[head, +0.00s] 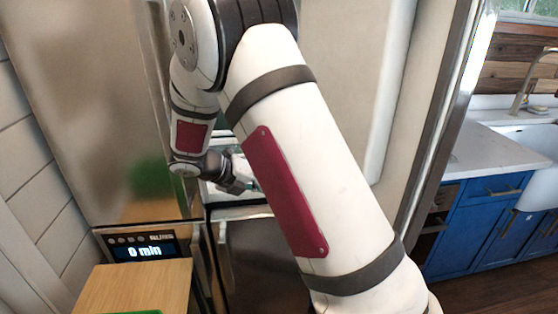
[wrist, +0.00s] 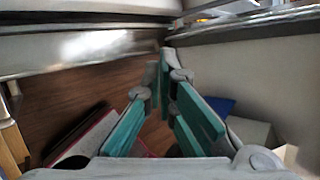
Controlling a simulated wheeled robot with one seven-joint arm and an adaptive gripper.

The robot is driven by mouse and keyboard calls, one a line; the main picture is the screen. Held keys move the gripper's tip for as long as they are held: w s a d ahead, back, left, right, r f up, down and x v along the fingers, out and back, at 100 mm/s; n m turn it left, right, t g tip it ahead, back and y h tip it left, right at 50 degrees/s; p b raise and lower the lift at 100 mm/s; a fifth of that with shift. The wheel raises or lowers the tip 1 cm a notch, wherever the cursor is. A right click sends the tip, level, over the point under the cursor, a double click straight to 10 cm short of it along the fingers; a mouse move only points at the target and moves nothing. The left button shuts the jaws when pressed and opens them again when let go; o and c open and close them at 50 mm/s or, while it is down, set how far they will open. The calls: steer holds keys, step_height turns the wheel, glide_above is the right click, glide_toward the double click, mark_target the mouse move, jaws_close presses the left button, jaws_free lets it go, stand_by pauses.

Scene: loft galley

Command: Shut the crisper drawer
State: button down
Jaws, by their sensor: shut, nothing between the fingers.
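In the head view my gripper (head: 236,184) is small and partly hidden by my own arm. It is at the lower part of the open fridge, by a pale, glassy edge (head: 238,212) that may be the crisper drawer. My forearm covers most of the fridge's inside, so I cannot tell how far the drawer is out. In the wrist view my gripper (wrist: 167,65) has its teal-padded fingers closed together at the tips, with nothing between them. A pale panel with a shiny metal edge (wrist: 95,43) crosses the upper left. I cannot tell whether the fingers touch anything.
A steel door (head: 90,110) stands at the left, and the open fridge door's pale inner side (head: 395,90) at the right. An oven display (head: 145,250) and a wooden block top (head: 135,288) are lower left. Blue cabinets (head: 480,225) with a sink are far right.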

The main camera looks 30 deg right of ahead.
steer(key=w+d+n+t+h, duration=0.2)
steer(key=d+n, duration=0.1)
steer(key=w+d+n+t+h+p, duration=0.1)
steer(key=w+d+n+t+h, duration=0.1)
steer(key=d+n, duration=0.1)
steer(key=w+d+n+t+h, duration=0.2)
steer(key=d+n, duration=0.1)
steer(key=shift+d+f+h+p, duration=0.1)
steer(key=shift+d+h+p, duration=0.2)
steer(key=shift+h, duration=0.1)
steer(key=w, duration=0.1)
steer(key=w+d, duration=0.1)
steer(key=w, duration=0.1)
steer(key=shift+d, duration=0.25)
steer(key=shift+w+d, duration=0.2)
steer(key=shift+w, duration=0.3)
